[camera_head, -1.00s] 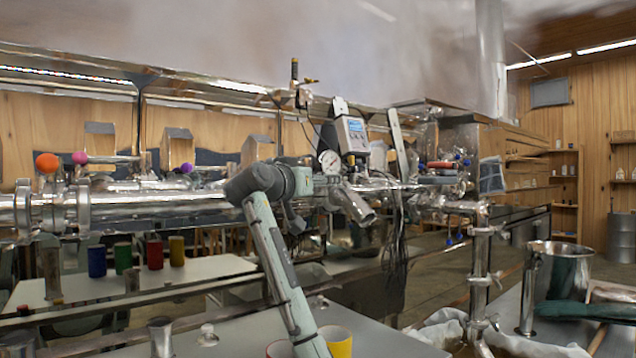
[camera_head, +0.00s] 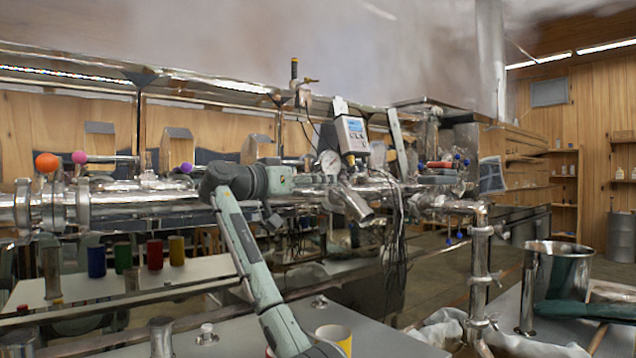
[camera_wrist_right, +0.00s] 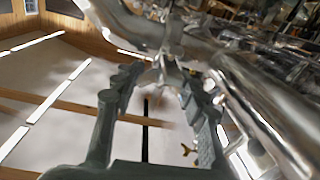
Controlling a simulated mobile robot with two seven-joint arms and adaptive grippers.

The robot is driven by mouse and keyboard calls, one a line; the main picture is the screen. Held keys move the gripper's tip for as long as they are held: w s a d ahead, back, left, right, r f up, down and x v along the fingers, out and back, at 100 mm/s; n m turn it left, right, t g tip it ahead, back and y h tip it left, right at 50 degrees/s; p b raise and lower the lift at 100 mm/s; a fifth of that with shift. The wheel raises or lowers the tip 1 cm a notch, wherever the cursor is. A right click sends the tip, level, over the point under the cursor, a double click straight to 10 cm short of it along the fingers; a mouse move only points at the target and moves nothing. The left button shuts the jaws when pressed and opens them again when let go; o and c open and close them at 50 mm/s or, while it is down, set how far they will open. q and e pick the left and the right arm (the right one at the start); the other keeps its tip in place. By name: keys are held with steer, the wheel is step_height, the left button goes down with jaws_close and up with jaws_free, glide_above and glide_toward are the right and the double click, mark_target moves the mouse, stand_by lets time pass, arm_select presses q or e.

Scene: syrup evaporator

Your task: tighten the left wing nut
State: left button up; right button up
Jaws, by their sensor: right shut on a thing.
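My right arm rises from the bottom middle of the head view, and its gripper (camera_head: 312,184) reaches to the shiny horizontal pipe (camera_head: 150,207) just below the dial gauge (camera_head: 330,162). In the right wrist view the two dark fingers of this gripper (camera_wrist_right: 163,78) close on a small metal winged piece, which looks like the left wing nut (camera_wrist_right: 164,70). The fingertips hide part of it. The nut cannot be made out in the head view. My left gripper is not in view.
A grey display box (camera_head: 351,134) stands above the pipe, with cables (camera_head: 394,240) hanging to the right. A steel pot (camera_head: 557,280) stands at the right.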

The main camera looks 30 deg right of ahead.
steer(key=o, duration=1.2)
steer(key=s+a, duration=0.1)
steer(key=a, duration=1.1)
steer(key=shift+s, duration=0.4)
